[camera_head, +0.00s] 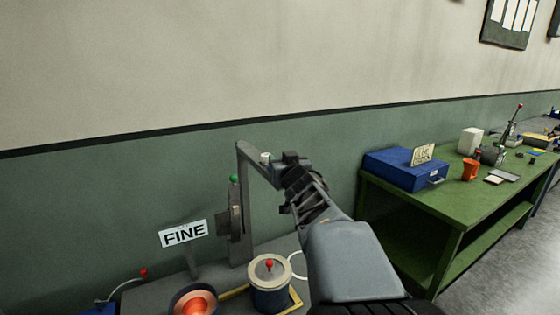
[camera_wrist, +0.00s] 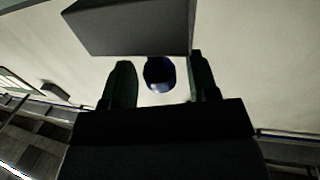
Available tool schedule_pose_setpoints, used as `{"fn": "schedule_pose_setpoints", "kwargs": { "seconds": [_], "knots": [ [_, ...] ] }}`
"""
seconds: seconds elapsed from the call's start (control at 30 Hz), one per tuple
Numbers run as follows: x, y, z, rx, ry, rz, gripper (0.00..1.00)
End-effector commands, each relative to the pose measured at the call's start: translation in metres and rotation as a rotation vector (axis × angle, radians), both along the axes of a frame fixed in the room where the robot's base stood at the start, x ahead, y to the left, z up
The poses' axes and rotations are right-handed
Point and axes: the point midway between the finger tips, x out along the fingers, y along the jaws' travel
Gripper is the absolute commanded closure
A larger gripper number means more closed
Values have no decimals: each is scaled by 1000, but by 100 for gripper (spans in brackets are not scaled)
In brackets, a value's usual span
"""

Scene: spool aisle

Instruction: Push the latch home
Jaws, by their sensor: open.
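My gripper (camera_head: 284,162) is raised at the top end of a grey upright stand (camera_head: 244,205). In the wrist view its two dark fingers (camera_wrist: 160,66) are apart. A dark blue rounded piece (camera_wrist: 159,73) shows between them, with a gap on each side; I cannot tell whether it is the latch. A grey block (camera_wrist: 130,28) spans the picture just above the fingers. In the head view a small pale cylinder (camera_head: 265,157) sits beside the gripper at the stand's top. A green knob (camera_head: 234,178) tops a grey part on the stand's left side. No latch is clearly identifiable.
A "FINE" sign (camera_head: 183,234), a copper-coloured spool (camera_head: 194,303) and a cream-and-blue pot with a red knob (camera_head: 268,283) are near the stand's base. A green bench (camera_head: 458,212) at right bears a blue box (camera_head: 395,170). The wall (camera_head: 110,195) is close behind.

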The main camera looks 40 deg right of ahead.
Motion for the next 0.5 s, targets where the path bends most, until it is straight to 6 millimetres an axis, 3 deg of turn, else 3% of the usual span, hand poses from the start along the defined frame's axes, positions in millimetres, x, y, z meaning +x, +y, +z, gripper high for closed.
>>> {"fn": "schedule_pose_setpoints", "kwargs": {
  "seconds": [0.3,0.5],
  "knots": [
    [1,1,0,0,0,2,47],
    [1,1,0,0,0,1,66]
  ]
}}
